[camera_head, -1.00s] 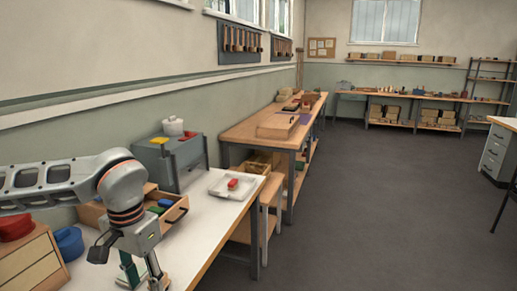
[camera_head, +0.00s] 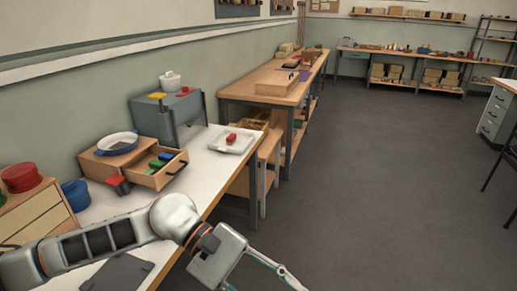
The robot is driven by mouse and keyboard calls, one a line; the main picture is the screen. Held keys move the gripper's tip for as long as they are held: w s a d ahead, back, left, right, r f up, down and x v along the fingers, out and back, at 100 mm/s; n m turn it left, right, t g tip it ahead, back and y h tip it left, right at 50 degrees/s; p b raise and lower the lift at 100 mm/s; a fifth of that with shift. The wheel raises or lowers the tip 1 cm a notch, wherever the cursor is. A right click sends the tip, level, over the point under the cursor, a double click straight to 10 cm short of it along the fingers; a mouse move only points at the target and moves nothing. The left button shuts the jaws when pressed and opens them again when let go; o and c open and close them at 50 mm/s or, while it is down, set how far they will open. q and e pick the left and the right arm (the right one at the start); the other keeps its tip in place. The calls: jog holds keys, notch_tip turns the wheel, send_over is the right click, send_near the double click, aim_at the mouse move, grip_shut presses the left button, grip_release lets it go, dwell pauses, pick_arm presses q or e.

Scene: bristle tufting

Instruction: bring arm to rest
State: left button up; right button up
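My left arm comes in from the lower left, low over the front edge of the white table (camera_head: 105,205). My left gripper (camera_head: 255,268) points down and right, past the table edge and over the floor. Its fingertips are cut off by the bottom of the picture, so its opening is unclear. I see nothing held in the visible part. My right gripper is not in view.

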pick_arm(q)
jog(key=w+d+r+n+t+h, duration=0.25)
jog(key=r+n+h, duration=0.2)
jog(key=n, duration=0.45)
jog(key=w+d+r+n+t+h, duration=0.25)
jog(key=n+t+h, duration=0.2)
jog(key=n, duration=0.45)
jog(key=w+a+f+n+t+y, duration=0.4)
jog(key=n+t, duration=0.3)
jog(key=n, duration=0.4)
jog(key=w+a+f+n+t+y, duration=0.1)
jog(key=w+a+f+n+t, duration=0.5)
jog(key=n, duration=0.5)
jog(key=s+a+f+n+t+y, duration=0.1)
jog(key=a+f+n+y, duration=0.35)
jog(key=f+n, duration=0.25)
jog(key=s+a+f+n+y, duration=0.1)
jog(key=a+f+n+y, duration=0.35)
jog(key=f+n, duration=0.2)
jog(key=s+a+f+n+g+y, duration=0.2)
jog(key=s+a+f+n, duration=0.2)
jog(key=f, duration=0.4)
jog(key=s+a+f+n+g+y, duration=0.2)
jog(key=s+a+f+n, duration=0.3)
jog(key=s+f, duration=0.4)
jog(key=shift+s+a+f, duration=0.15)
jog(key=shift+s+a, duration=0.05)
jog(key=shift+a, duration=0.5)
